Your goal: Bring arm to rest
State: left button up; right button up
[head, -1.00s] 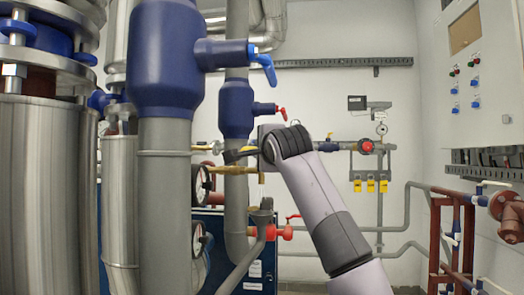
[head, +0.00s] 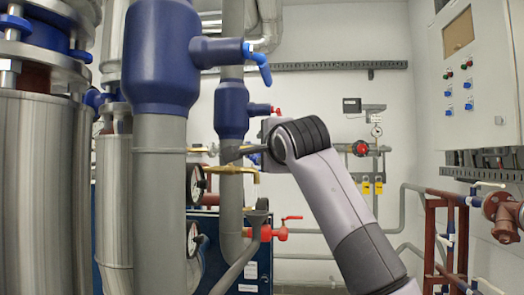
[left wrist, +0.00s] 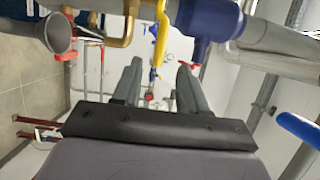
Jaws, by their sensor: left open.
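My left arm (head: 335,195) comes up from the lower right in the head view and bends at a dark-banded joint just right of the grey and blue pipes. Its gripper is mostly hidden behind the wrist there. In the left wrist view my left gripper (left wrist: 159,64) is open, with two grey fingers apart and nothing between them. A yellow lever (left wrist: 161,35) and a brass pipe (left wrist: 128,25) show close beyond the fingers at the top. My right gripper is in neither view.
A large blue valve body (head: 160,55) with a blue lever (head: 259,62) stands left of the arm. A red-handled valve (head: 270,233) is below the wrist. A control cabinet (head: 475,80) and red pipe frame (head: 432,235) are at right.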

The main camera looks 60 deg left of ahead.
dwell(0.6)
pick_arm(q)
jog(key=w+d+f+n+t+h, duration=0.3)
jog(key=w+d+f+n+t, duration=0.3)
jog(key=d+f+n+t, duration=0.6)
jog(key=w+d+f+n+t+h, duration=0.2)
jog(key=w+d+f+n+t, duration=0.6)
jog(key=n, duration=0.8)
jog(key=d+f+m+g+h, duration=0.1)
jog(key=d+f+m+h, duration=0.2)
jog(key=f+m+h, duration=0.4)
jog(key=d+f+m+g+h, duration=0.1)
jog(key=d+f+m+h, duration=0.1)
jog(key=f+m+h, duration=0.5)
jog(key=s+d+f+m+g+h, duration=0.1)
jog(key=s+d+f+m+g, duration=0.2)
jog(key=f, duration=0.6)
jog(key=s+d+f+m+g, duration=0.3)
jog(key=s+f+m, duration=0.1)
jog(key=f, duration=0.6)
jog(key=s+d+f+m+g, duration=0.3)
jog(key=s+f+m+g, duration=0.3)
jog(key=s+f, duration=0.8)
notch_tip(320, 180, up, 11)
jog(key=s+a+p, duration=0.1)
jog(key=p, duration=1.4)
jog(key=shift+s+a+r+g+y, duration=0.2)
jog(key=shift+a+g+y, duration=0.1)
jog(key=shift+a+g, duration=0.1)
